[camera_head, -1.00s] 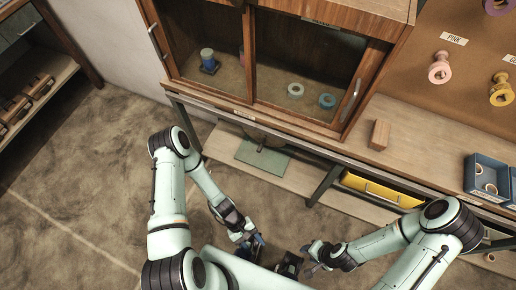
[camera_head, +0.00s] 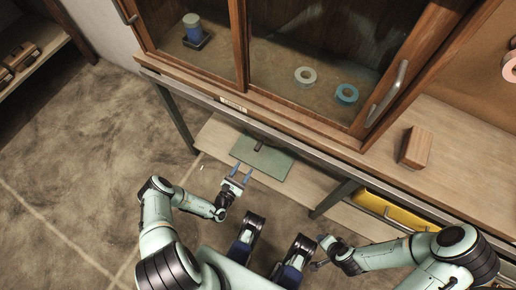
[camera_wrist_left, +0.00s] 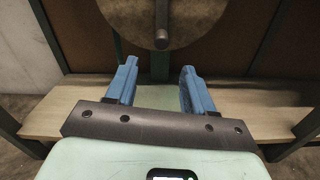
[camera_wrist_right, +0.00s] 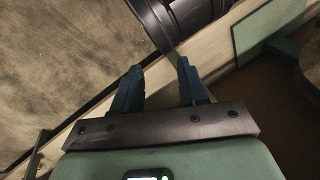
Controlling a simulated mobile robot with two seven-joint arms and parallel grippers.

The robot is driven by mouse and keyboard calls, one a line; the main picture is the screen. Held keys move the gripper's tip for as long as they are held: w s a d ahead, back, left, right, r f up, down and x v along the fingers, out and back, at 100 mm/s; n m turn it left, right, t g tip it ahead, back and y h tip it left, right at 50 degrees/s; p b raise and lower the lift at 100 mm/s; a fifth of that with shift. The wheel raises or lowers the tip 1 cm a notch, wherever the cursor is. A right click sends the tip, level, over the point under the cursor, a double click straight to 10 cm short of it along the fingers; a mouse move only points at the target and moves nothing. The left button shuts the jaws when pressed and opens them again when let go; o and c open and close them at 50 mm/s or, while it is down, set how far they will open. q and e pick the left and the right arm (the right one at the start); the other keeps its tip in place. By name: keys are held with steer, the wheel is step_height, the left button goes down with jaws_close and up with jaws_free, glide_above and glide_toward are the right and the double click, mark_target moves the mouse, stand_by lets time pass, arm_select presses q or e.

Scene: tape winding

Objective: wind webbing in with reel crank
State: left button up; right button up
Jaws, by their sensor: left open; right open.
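The reel (camera_wrist_left: 200,20) shows at the top of the left wrist view as a round brown disc with a dark crank handle (camera_wrist_left: 162,28) pointing toward me. In the head view, a green base plate (camera_head: 275,163) lies on the low shelf; the reel is mostly hidden under the cabinet edge. My left gripper (camera_head: 240,170) is open and empty, its blue fingers pointing at the plate; in the left wrist view the fingers sit below the handle, apart from it. My right gripper (camera_head: 319,252) is open and empty, low and away from the reel. I cannot make out the webbing.
The low wooden shelf (camera_head: 220,140) runs under the bench, with a table leg (camera_head: 335,195) right of the plate and a yellow drawer (camera_head: 395,212) beyond. The cabinet (camera_head: 250,92) above holds tape rolls. A wooden block (camera_head: 415,147) stands on the bench. The floor at left is clear.

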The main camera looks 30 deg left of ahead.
mark_target(256, 150)
arm_select(q)
steer(key=w+b, duration=0.1)
steer(key=w, duration=0.3)
steer(key=w+b, duration=0.1)
steer(key=w, duration=0.3)
steer(key=w+b, duration=0.1)
steer(key=w, duration=0.2)
steer(key=shift+w+d, duration=0.35)
steer(key=shift+w, duration=0.05)
arm_select(e)
steer(key=shift+h, duration=0.3)
steer(key=f, duration=0.1)
steer(key=d+f, duration=0.1)
steer(key=f, duration=0.2)
steer(key=shift+s+d+f, duration=0.15)
steer(key=shift+d+f, duration=0.1)
steer(key=shift+d, duration=0.15)
arm_select(q)
jaws_close()
